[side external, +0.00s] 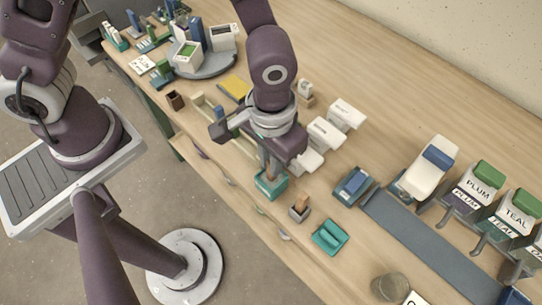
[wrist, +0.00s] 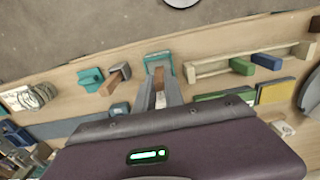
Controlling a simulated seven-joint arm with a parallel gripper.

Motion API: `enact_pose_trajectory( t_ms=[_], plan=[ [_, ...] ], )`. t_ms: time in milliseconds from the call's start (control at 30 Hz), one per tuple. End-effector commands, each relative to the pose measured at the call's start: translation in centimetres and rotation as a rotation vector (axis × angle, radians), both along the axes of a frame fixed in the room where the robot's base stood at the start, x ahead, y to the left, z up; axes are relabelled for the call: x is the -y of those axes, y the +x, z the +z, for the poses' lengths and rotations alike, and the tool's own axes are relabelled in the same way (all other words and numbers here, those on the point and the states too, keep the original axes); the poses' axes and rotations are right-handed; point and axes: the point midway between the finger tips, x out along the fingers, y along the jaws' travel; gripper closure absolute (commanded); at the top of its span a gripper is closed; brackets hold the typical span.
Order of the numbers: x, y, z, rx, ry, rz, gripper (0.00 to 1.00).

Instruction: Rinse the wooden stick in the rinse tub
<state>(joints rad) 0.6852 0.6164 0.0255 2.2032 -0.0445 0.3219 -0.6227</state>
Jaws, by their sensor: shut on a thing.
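The wooden stick (wrist: 160,78) is brown and held upright between my gripper's fingers; its upper part also shows in the side view (side external: 267,167). My gripper (wrist: 160,93) is shut on it and points down. A small square teal tub, which looks like the rinse tub (side external: 271,188), stands near the table's front edge directly below my gripper. It also shows in the wrist view (wrist: 154,57). The stick's lower end reaches into or just over the tub's opening; its tip is hidden, so I cannot tell how deep it is.
A grey holder with a brown block (side external: 300,208) and a teal block (side external: 330,237) stand right of the tub. White containers (side external: 324,133) stand behind my gripper. Buckets labelled plum (side external: 472,190) and teal (side external: 512,219) are at the right. A wooden rack (wrist: 220,68) lies on the other side.

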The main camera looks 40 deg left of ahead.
Motion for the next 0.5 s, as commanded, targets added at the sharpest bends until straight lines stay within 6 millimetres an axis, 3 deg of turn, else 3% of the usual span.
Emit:
enact_pose_trajectory(
  t_ms=[500],
  plan=[
    [0.1, 0.0, 4.4, 0.003, -0.002, 0.000, 1.00]
  ],
)
